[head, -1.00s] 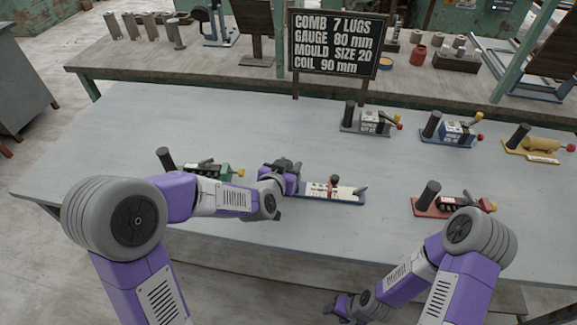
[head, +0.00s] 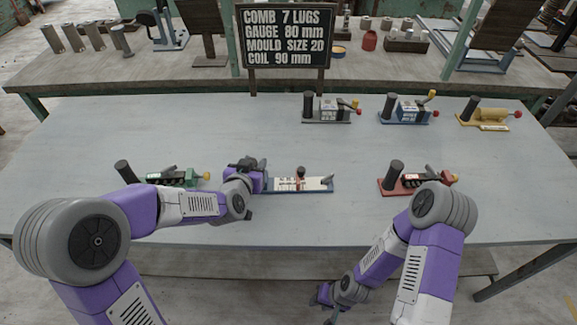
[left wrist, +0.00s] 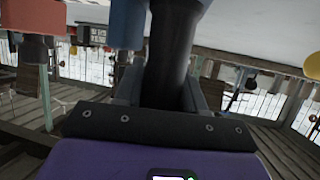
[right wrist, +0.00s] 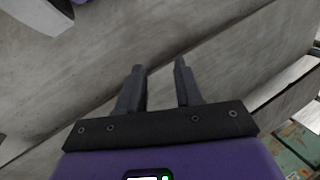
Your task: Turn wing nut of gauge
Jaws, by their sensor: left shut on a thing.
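The gauge (head: 285,186) lies on the table's front middle in the head view. It has a blue base, a white scale, a dark-topped reddish slider (head: 300,172) and a small grey piece (head: 327,180) at its right end; I cannot tell which part is the wing nut. My left gripper (head: 248,165) is at the gauge's left end. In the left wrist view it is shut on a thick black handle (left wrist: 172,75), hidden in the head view. My right gripper (head: 326,297) hangs low before the table's front edge. Its fingers (right wrist: 160,88) are open and empty.
A green tool (head: 178,178) lies left of the gauge and a red tool (head: 405,185) right of it. Grey (head: 330,115), blue (head: 408,112) and yellow (head: 488,117) tools stand behind. A sign (head: 285,36) reads "GAUGE 80 mm". The table's middle is clear.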

